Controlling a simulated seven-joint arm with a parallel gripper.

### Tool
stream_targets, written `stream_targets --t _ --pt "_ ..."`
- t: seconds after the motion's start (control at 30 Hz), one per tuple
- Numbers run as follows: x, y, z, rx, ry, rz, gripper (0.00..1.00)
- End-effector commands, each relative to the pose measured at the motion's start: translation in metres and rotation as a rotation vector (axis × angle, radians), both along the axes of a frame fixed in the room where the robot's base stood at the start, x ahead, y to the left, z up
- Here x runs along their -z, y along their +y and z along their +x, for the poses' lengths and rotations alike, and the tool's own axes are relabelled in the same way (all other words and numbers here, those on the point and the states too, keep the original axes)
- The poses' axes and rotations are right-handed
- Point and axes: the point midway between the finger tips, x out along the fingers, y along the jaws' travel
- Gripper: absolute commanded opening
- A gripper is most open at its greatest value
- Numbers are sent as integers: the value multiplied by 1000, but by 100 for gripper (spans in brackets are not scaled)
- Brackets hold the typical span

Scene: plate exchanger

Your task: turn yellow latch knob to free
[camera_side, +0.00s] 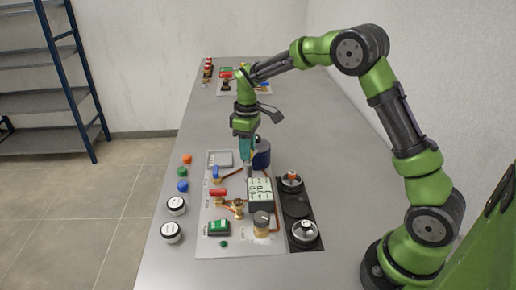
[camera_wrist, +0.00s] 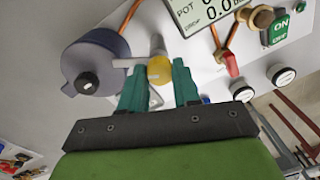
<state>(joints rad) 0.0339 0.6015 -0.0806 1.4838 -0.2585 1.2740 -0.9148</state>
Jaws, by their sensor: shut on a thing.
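The yellow latch knob (camera_wrist: 160,70) shows in the wrist view, with pale grey bars beside it, one pointing away and one reaching left toward the grey-blue cylinder (camera_wrist: 96,62). My gripper (camera_wrist: 158,66) has its teal fingers on either side of the knob and is shut on it. In the side view my gripper (camera_side: 246,151) points down at the far part of the panel (camera_side: 213,241), just left of the dark blue cylinder (camera_side: 262,154). The knob is hidden there. The wrist view does not clearly show which way the latch is turned.
A display box (camera_side: 260,191) stands close in front of my gripper. A blue-handled valve (camera_side: 216,172), a red-handled valve (camera_side: 219,192) and copper pipes lie to its left and front. A green switch (camera_side: 218,227) is nearer.

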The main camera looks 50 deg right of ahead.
Motion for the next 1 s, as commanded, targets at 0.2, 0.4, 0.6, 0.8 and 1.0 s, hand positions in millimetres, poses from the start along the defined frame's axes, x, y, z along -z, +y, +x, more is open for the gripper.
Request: stream_targets --t 0.2,0.4,0.6,0.8,1.0 --pt "-1 0 0 197 0 0 1" --pt "-1 0 -1 387 -1 -1 1" --pt "-1 0 -1 578 -1 0 1" --pt "-1 0 -1 767 -1 0 1" --pt "-1 0 -2 956 -1 0 1"
